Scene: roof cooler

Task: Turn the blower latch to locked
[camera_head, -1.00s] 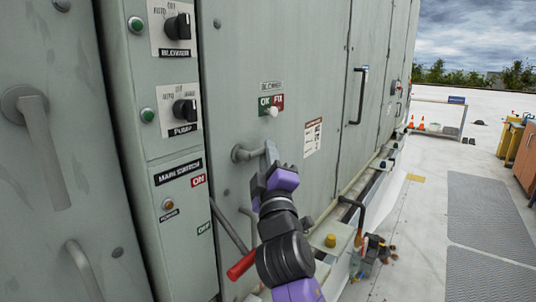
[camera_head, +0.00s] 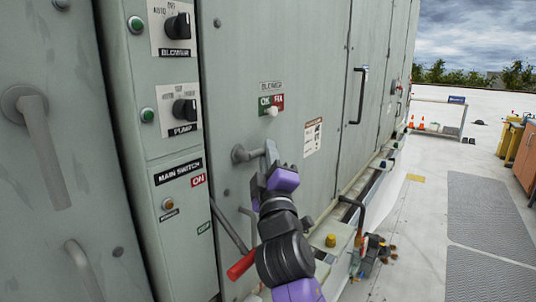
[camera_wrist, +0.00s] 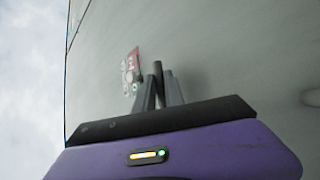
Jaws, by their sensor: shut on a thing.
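The grey blower latch (camera_head: 241,154) is on the pale green door, below a "BLOWER" label and an OK/FIX plate. Its handle points to the right, roughly level. My gripper (camera_head: 271,152) is at the right end of this handle and shut on it. My gripper's fingers partly cover the handle's end.
The OK/FIX plate (camera_head: 271,104) has a white knob. A control panel (camera_head: 170,130) with black knobs is to the left. A red-handled lever (camera_head: 241,266) is below my gripper, near my arm. A yellow-capped part (camera_head: 330,241) is to the right.

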